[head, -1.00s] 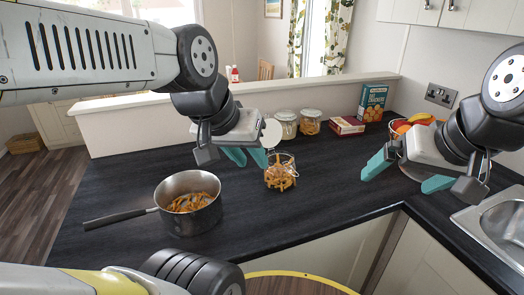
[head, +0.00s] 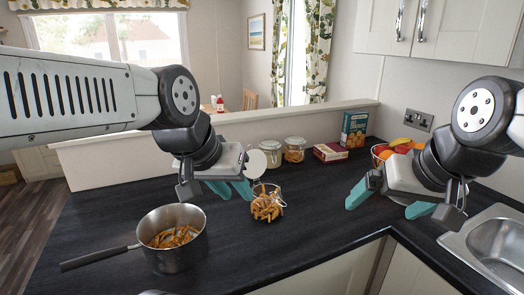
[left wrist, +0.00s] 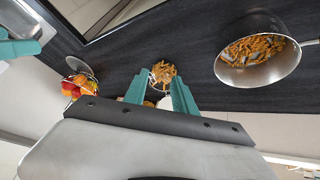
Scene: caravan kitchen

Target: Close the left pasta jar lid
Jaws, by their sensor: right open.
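The left pasta jar (head: 267,205) is glass, holds pasta pieces and stands on the dark worktop. Its round pale lid (head: 256,164) appears raised open behind the jar, partly beside my left gripper. My left gripper (head: 239,195) is open and empty, just left of the jar in the head view. In the left wrist view the jar's pasta (left wrist: 163,71) shows beyond the gap between the teal fingers; the lid is hard to make out there. My right gripper (head: 382,207) is open and empty over the worktop, well right of the jar.
A saucepan of pasta (head: 172,252) stands front left, handle pointing left. Two closed jars (head: 294,150) stand behind, beside a red box (head: 330,153) and a crackers box (head: 354,128). A fruit bowl (head: 380,153) is behind my right gripper; a sink (head: 497,245) is right.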

